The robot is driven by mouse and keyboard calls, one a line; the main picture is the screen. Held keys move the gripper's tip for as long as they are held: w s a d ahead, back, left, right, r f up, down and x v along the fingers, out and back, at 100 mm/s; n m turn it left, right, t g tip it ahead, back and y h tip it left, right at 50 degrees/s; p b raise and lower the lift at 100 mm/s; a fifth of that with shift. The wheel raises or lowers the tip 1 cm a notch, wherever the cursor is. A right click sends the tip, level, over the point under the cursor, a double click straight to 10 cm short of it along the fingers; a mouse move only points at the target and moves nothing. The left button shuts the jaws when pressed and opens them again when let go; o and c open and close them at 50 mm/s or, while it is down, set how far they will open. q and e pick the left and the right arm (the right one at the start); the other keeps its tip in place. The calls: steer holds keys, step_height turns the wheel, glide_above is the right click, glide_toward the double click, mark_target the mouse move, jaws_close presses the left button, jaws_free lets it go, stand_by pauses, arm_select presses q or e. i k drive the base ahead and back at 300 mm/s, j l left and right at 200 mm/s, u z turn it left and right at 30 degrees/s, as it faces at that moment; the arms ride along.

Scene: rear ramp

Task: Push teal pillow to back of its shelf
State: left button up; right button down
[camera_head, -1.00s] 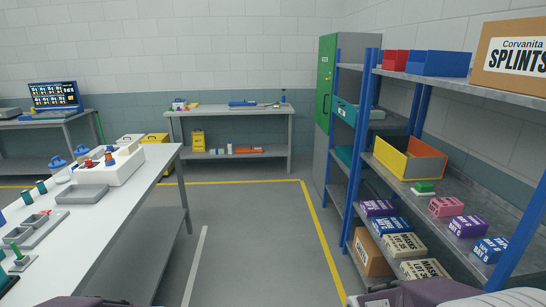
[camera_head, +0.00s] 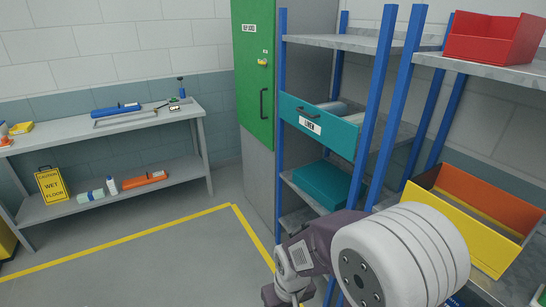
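The teal pillow (camera_head: 327,184) is a flat, box-like teal block on a shelf (camera_head: 299,196) of the blue-posted rack. It lies below the teal drawer labelled LINEN (camera_head: 318,126), and its right part is partly hidden by a blue post. My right arm enters from the lower right, in front of the rack and below the pillow, apart from it in the picture. Its fingertips do not show. My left gripper is out of view.
A green cabinet (camera_head: 252,66) stands left of the rack. A yellow and orange bin (camera_head: 478,222) and a red bin (camera_head: 492,38) sit on the right-hand shelves. A bench with a wet-floor sign (camera_head: 52,185) is at left. The floor before the rack is clear.

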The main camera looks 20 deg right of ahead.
mark_target(326, 183)
steer(key=i+l+z, duration=0.25)
steer(key=i, duration=0.55)
steer(key=i+j+z, duration=0.1)
steer(key=i+z, duration=0.2)
steer(key=i, duration=0.45)
steer(key=i+j+z, duration=0.25)
steer(key=i, duration=0.55)
steer(key=z, duration=0.35)
